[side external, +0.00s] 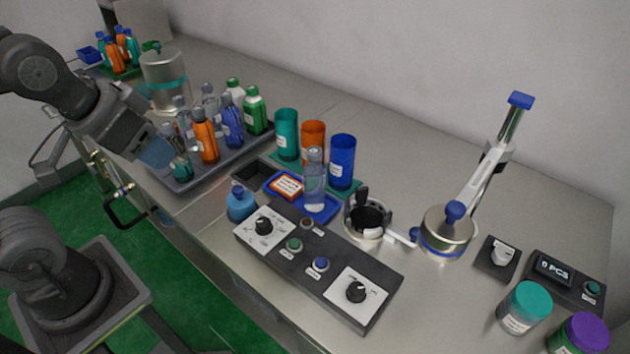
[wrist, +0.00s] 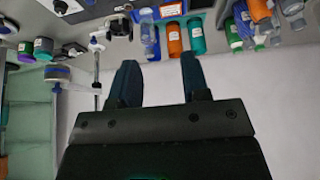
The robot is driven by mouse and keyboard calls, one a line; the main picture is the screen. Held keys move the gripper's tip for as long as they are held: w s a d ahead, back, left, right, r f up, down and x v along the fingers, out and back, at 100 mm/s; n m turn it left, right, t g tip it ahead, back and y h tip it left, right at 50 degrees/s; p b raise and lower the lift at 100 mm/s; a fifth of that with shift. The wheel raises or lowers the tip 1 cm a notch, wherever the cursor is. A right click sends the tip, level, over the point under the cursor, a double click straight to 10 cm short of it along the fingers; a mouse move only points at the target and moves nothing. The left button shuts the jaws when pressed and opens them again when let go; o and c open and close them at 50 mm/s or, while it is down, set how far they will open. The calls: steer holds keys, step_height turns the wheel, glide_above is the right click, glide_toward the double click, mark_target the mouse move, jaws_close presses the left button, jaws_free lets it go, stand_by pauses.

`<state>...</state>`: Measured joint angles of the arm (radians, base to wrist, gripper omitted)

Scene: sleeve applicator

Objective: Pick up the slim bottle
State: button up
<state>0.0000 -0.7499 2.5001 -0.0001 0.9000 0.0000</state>
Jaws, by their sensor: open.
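Several slim bottles stand in a grey tray (side external: 215,165): an orange bottle (side external: 206,140), a blue bottle (side external: 230,122), a green bottle (side external: 254,110), a teal bottle (side external: 180,165) and clear ones behind. A clear slim bottle (side external: 315,180) with a grey cap stands on a small blue dish (side external: 322,211). I cannot tell which one the task means. My gripper (side external: 158,151) is at the tray's left end, close to the teal bottle; contact cannot be told. In the wrist view my gripper (wrist: 158,80) has its fingers apart with nothing between them.
Teal (side external: 287,133), orange (side external: 313,138) and blue (side external: 342,161) cups stand behind the dish. A control panel (side external: 320,262) lies in front. A lever press (side external: 448,228) and lidded jars (side external: 523,306) are at right. A steel canister (side external: 164,78) stands behind my gripper. The back right counter is clear.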

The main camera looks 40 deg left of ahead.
steer(key=shift+o, duration=0.4)
steer(key=o, duration=0.3)
steer(key=w+d+r+n+g, duration=0.1)
steer(key=w+r+n, duration=0.3)
steer(key=w, duration=0.3)
steer(key=n+g, duration=0.5)
steer(key=n, duration=0.9)
glide_above(314, 150)
step_height(314, 150, down, 6)
step_height(314, 150, down, 14)
steer(key=shift+r, duration=0.15)
